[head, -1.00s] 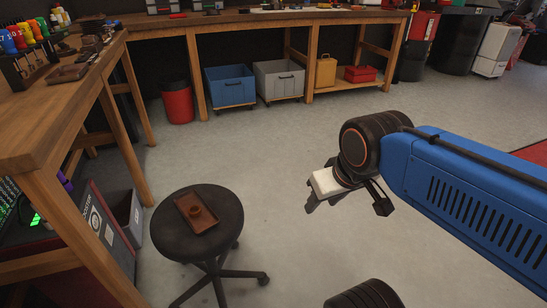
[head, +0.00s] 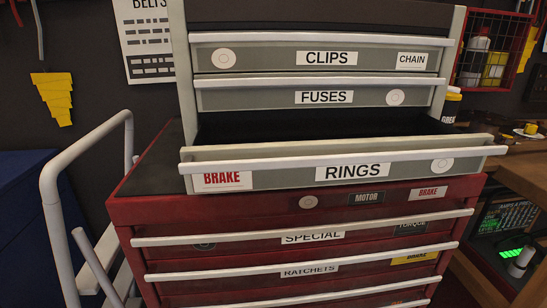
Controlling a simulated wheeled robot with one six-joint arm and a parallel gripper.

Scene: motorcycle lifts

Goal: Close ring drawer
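The ring drawer (head: 280,171) is in the middle of the head view. It is the grey drawer with a white handle bar and the labels "RINGS" and "BRAKE". It is pulled out toward me, and its dark inside shows behind the front. It is the lowest drawer of the grey chest (head: 185,100). The drawers "CLIPS" (head: 270,58) and "FUSES" (head: 265,97) above it look shut. My gripper is not in this view now.
The grey chest stands on a red tool cabinet (head: 160,212) with drawers such as "SPECIAL" and "RATCHETS". A pale tubular rail (head: 48,190) stands at the left. A wooden bench (head: 525,175) with a screen below it is at the right.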

